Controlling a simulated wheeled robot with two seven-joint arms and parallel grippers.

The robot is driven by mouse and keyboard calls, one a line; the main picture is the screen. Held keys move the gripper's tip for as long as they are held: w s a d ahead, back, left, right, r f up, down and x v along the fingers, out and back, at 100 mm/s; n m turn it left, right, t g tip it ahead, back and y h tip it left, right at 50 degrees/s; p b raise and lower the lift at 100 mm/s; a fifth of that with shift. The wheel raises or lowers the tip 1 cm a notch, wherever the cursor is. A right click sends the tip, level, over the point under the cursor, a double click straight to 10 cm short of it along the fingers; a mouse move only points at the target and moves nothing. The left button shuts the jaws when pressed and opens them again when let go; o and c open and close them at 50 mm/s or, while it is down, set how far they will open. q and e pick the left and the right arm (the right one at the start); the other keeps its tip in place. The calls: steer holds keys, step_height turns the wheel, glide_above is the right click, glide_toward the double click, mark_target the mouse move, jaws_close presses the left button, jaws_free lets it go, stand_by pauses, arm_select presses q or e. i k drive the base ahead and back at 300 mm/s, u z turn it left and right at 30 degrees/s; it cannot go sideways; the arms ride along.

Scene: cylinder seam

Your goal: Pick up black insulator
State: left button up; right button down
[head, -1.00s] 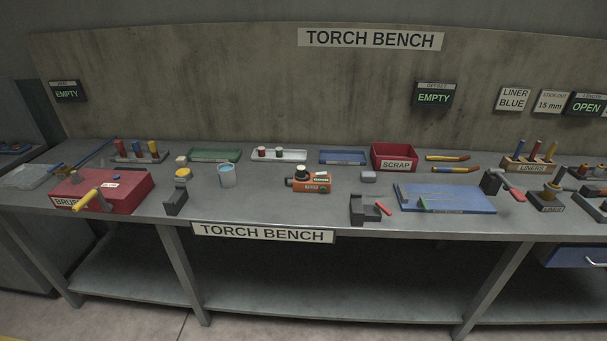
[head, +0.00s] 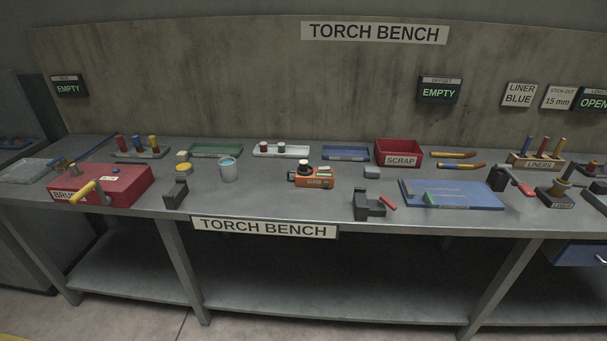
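I cannot pick out a black insulator for certain. Two small light-topped cylinders stand in a white tray (head: 300,152) at the back middle of the bench. The left cylinder (head: 264,148) looks reddish brown and the right cylinder (head: 281,148) looks dark, but both are too small to tell more. Neither of my grippers is in view.
The grey bench (head: 270,200) also holds a red brush box (head: 125,187), a blue-filled cup (head: 228,172), a green tray (head: 215,151), a red scrap bin (head: 400,153), a blue board (head: 450,195) and a liner rack (head: 535,162). Dark stands (head: 175,193) (head: 366,205) are near the front edge.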

mark_target(302, 163)
steer(key=z, duration=1.4)
steer(key=i, duration=1.5)
steer(key=u, duration=1.35)
